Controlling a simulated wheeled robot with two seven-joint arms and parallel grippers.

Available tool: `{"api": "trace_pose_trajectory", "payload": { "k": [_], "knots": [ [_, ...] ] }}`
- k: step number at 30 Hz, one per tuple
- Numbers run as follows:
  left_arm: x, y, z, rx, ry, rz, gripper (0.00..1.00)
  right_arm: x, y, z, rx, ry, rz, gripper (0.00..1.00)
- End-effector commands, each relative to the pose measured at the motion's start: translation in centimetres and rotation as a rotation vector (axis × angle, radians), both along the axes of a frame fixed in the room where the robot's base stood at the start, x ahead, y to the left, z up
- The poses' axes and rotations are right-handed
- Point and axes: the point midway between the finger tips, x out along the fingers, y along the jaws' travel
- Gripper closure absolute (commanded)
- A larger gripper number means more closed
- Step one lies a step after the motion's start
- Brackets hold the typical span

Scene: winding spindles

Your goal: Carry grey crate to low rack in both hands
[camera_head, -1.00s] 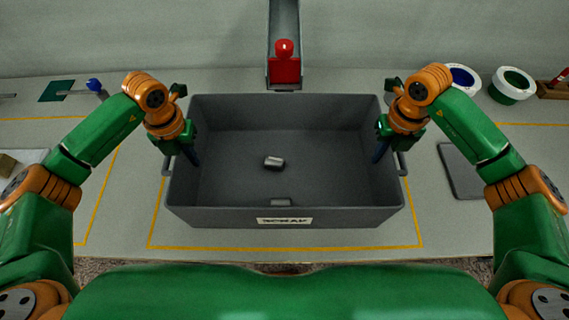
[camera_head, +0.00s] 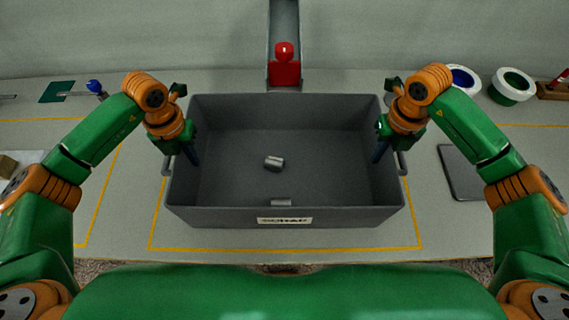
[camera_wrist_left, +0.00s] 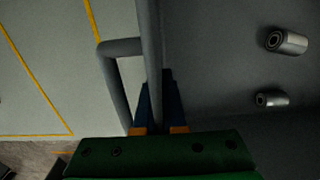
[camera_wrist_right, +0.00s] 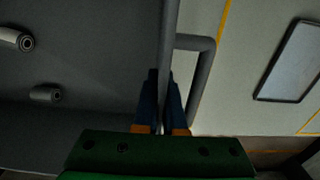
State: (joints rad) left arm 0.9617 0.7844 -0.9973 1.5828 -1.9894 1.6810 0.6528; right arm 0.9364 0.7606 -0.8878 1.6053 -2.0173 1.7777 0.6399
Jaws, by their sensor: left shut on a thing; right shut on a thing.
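The grey crate (camera_head: 284,217) sits in the middle of the head view, within a yellow outline on the table, with a label on its front wall. Two small metal cylinders (camera_head: 274,163) lie on its floor. My left gripper (camera_head: 192,157) is shut on the crate's left wall, beside the side handle; the wall runs between its fingers in the left wrist view (camera_wrist_left: 158,110). My right gripper (camera_head: 380,152) is shut on the right wall in the same way, seen in the right wrist view (camera_wrist_right: 163,110). The fingertips are partly hidden. I see no low rack.
A grey chute with a red block (camera_head: 285,72) stands behind the crate. A dark flat tray (camera_head: 462,172) lies right of the crate. A green mat (camera_head: 57,91) lies back left.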

Motion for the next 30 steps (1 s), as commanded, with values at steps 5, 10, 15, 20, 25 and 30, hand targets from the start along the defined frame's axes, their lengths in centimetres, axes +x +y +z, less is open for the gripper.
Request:
{"api": "trace_pose_trajectory", "payload": {
  "k": [5,10,15,20,25,30],
  "knots": [
    [0.1,0.1,3.0,0.001,-0.002,0.001,1.00,0.1,0.0,3.0,-0.001,-0.001,-0.001,1.00],
    [0.1,0.1,4.8,0.001,-0.001,0.001,1.00,0.0,-0.1,4.8,-0.001,-0.001,-0.001,1.00],
    [0.0,0.1,4.6,0.001,-0.001,0.001,1.00,0.0,-0.1,4.6,-0.001,-0.001,-0.001,1.00],
    [0.0,0.1,4.6,0.002,-0.001,0.001,1.00,0.0,-0.1,4.6,-0.001,-0.001,-0.001,1.00],
    [0.0,0.1,4.5,0.002,-0.001,0.001,1.00,0.0,-0.1,4.5,-0.001,-0.001,-0.001,1.00],
    [0.0,0.1,4.5,0.002,-0.001,0.001,1.00,0.0,-0.1,4.5,-0.001,-0.001,-0.001,1.00]
  ]
}}
